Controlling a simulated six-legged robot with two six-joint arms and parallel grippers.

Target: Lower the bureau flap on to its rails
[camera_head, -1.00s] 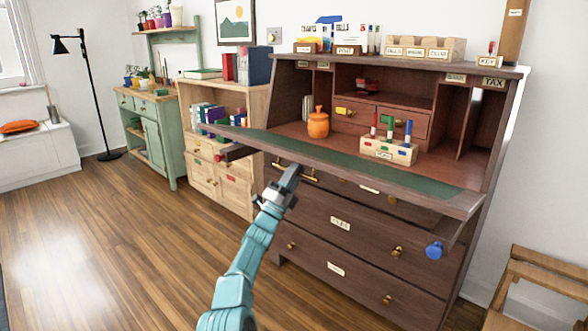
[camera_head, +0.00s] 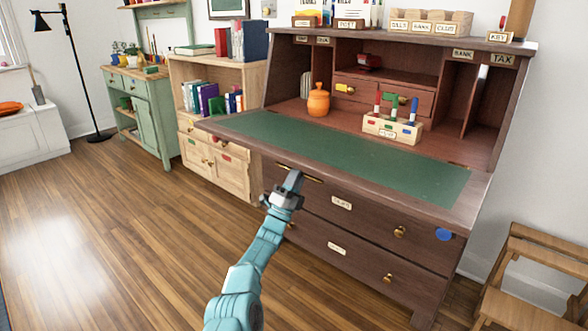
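The bureau flap (camera_head: 330,150) is folded down and juts out from the dark wooden bureau, its green writing surface facing up. A blue rail knob (camera_head: 444,234) shows close beneath the flap's right front corner. The rails themselves are mostly hidden under the flap, so I cannot tell for sure that it touches both. My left gripper (camera_head: 292,178) is in front of the bureau, its tip just below the flap's front edge in the picture. I cannot tell whether it touches the flap or whether its fingers are open. My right gripper is out of view.
Inside the bureau stand an orange jar (camera_head: 318,102) and a wooden pen block (camera_head: 392,129). Drawers with brass knobs (camera_head: 399,232) lie below the flap. A wooden chair (camera_head: 535,275) stands at the right, a bookcase (camera_head: 215,165) at the left. The floor (camera_head: 110,240) at left is clear.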

